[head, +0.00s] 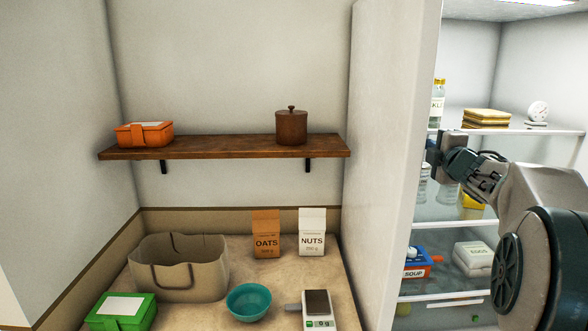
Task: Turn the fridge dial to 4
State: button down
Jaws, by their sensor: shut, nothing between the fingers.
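The open fridge (510,55) stands at the right with its lit shelves in view. A small round white gauge with a pointer (537,111) stands on its top shelf. No numbers can be read on it, and I cannot tell whether it is the fridge dial. No other dial shows clearly. My gripper (432,152) is shut and empty inside the fridge, just under the top shelf's level and close to the left wall. Its fingertips are dark and small in the picture. The wall area behind it is partly hidden, and I cannot tell whether it touches anything.
The fridge's top shelf (510,129) holds a bottle (438,100) and stacked bread-like slices (486,117). Jars stand below my gripper; a soup box (415,265) and egg carton (472,254) sit lower. The pale partition (385,170) borders the fridge's left side.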

jog(key=shift+a+f, duration=0.15)
jog(key=shift+a, duration=0.1)
dwell(0.3)
jog(key=shift+f+b, duration=0.3)
jog(key=shift+b, duration=0.2)
jog(key=shift+f+b, duration=0.35)
jog(key=shift+d+r, duration=0.1)
jog(key=shift+d, duration=0.2)
jog(key=shift+d, duration=0.1)
jog(key=s, duration=0.6)
jog(key=shift+d, duration=0.25)
